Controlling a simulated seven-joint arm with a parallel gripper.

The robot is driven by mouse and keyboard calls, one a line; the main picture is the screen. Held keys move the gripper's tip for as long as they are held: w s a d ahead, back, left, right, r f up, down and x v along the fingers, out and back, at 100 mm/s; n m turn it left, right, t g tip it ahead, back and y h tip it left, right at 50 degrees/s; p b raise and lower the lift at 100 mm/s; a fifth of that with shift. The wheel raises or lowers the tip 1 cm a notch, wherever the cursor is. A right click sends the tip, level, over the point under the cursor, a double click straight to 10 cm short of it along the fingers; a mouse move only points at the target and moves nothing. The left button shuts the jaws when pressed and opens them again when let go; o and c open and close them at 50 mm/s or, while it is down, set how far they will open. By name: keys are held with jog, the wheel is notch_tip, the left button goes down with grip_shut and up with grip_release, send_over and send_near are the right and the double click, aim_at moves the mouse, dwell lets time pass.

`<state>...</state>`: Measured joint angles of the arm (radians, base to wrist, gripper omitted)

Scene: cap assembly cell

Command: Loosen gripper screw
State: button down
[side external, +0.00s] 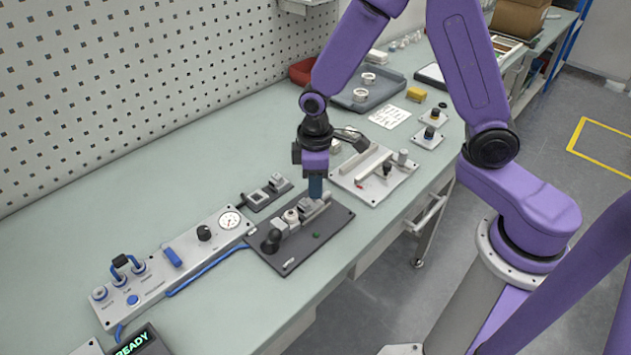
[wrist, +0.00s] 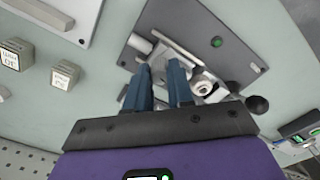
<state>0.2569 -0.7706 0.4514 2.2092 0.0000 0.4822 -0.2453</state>
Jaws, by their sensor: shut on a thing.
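A dark plate (side external: 333,226) on the bench bears a grey clamping fixture with a round pale part (side external: 290,215) in its middle and a black ball-ended lever (side external: 270,240) at its near left end. In the wrist view the dark plate (wrist: 240,25) shows with the round metal part (wrist: 203,87) and the black knob (wrist: 257,105). My gripper (side external: 316,192) points down at the fixture's far right end. In the wrist view its two blue fingers (wrist: 160,70) stand on either side of the fixture's screw end, with a gap between them. The screw itself is mostly hidden by the fingers.
A grey panel (side external: 150,282) with a gauge, knob and blue hoses lies left of the plate. A light plate (side external: 345,178) with a clamp stands behind it. Small button boxes (side external: 428,137) and a grey tray (side external: 350,100) are farther back. Bare bench (side external: 240,310) lies in front.

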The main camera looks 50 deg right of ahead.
jog(key=n, duration=0.4)
jog(key=shift+n, duration=1.8)
jog(key=shift+r+n, duration=0.1)
jog(key=shift+n, duration=0.2)
jog(key=c, duration=1)
grip_release()
notch_tip(320, 180, up, 17)
jog(key=shift+r, duration=0.2)
